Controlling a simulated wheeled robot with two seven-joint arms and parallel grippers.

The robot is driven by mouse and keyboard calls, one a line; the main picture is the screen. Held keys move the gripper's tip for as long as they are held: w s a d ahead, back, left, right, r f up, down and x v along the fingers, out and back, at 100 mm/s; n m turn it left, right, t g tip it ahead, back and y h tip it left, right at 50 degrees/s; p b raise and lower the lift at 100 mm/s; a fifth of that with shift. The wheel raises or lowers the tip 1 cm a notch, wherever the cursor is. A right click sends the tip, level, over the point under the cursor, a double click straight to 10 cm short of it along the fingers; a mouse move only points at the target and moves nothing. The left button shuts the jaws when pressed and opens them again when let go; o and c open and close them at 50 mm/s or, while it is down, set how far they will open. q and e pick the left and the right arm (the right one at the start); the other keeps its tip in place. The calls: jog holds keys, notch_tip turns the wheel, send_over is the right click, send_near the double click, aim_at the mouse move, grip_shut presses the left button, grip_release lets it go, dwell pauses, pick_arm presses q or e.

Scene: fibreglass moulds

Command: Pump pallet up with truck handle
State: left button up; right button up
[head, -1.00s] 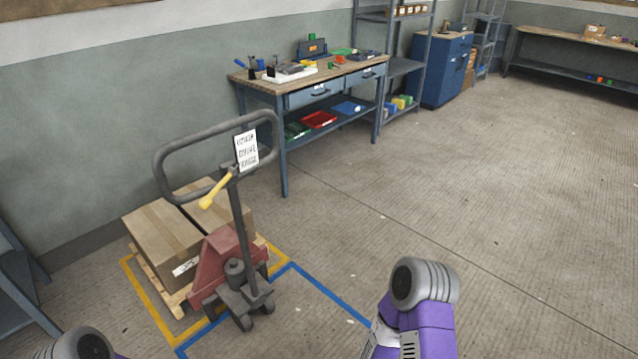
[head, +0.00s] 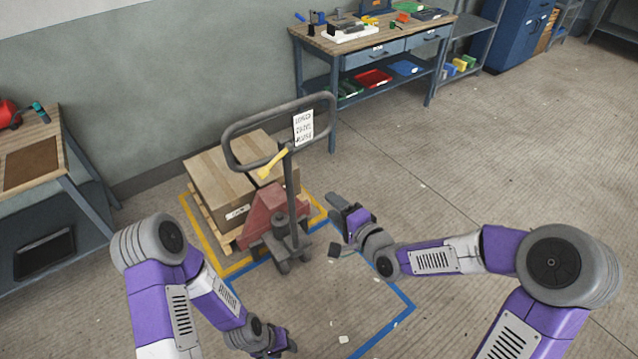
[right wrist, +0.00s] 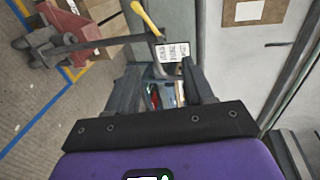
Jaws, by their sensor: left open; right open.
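The pallet truck (head: 272,215) is red and dark grey, and its forks end is at the pallet (head: 232,238). Its handle (head: 235,130) stands upright with a grey loop on top, a yellow lever (head: 272,163) and a white sign (head: 303,127). Cardboard boxes (head: 222,185) sit on the pallet. My right gripper (head: 338,228) is open and empty, right of the truck and apart from the handle. In the right wrist view the handle (right wrist: 110,42) lies beyond my open fingers (right wrist: 163,80). My left gripper (head: 284,345) is open, low in front of the truck.
Yellow and blue floor lines (head: 405,312) frame the pallet and truck. A workbench (head: 335,48) with tools and bins stands behind right, and another bench (head: 30,165) stands at the left. A blue cabinet (head: 515,35) is further back. Floor on the right is clear.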

jog(key=x, duration=0.7)
jog(key=shift+w, duration=0.2)
jog(key=shift+a, duration=0.15)
grip_shut()
jog(key=c, duration=0.9)
grip_release()
jog(key=shift+c, duration=0.2)
jog(key=o, duration=0.9)
jog(key=shift+o, duration=0.2)
jog(key=v, duration=0.7)
jog(key=shift+s+d, duration=0.2)
jog(key=shift+s, duration=0.05)
